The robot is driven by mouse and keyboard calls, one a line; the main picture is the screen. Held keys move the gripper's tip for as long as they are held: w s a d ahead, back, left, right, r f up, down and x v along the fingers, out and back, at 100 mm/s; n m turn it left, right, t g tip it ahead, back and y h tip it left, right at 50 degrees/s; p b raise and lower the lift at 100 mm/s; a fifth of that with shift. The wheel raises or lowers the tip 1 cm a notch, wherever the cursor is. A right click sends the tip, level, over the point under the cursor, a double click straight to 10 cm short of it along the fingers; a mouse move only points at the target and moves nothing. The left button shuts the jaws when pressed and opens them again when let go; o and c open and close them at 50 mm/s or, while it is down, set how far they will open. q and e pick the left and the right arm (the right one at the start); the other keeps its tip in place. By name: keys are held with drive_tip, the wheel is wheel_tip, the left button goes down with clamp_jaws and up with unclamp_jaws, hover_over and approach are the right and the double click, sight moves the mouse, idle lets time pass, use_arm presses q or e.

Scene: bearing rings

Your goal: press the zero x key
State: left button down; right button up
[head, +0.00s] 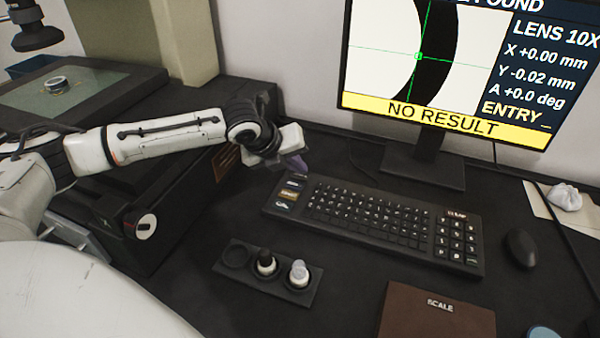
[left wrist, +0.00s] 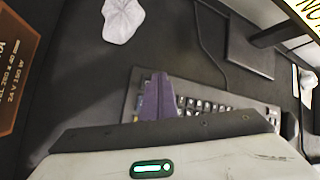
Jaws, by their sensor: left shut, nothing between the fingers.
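The black keyboard (head: 370,222) lies below the monitor. At its left end is a column of larger keys (head: 288,194), some tan or light-marked; their labels are too small to read, so I cannot tell which is the zero x key. My left gripper (head: 297,163) is shut and empty, just above and behind that end. In the left wrist view its purple fingers (left wrist: 156,97) are together in front of the keyboard (left wrist: 222,106) and hide part of it. Contact with a key does not show. The monitor (head: 440,70) reads X +0.00 mm, Y -0.02 mm, NO RESULT. My right gripper is out of view.
A bottle tray (head: 268,287), a brown SCALE pad (head: 436,318) and a mouse (head: 521,247) surround the keyboard. The measuring stage (head: 90,95), with a ring (head: 56,85), stands left. A crumpled white piece (left wrist: 122,18) lies behind the fingers in the left wrist view.

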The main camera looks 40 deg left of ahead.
sight(298, 177)
use_arm(q)
drive_tip(key=shift+r+p, duration=0.65)
drive_tip(key=shift+p, duration=0.15)
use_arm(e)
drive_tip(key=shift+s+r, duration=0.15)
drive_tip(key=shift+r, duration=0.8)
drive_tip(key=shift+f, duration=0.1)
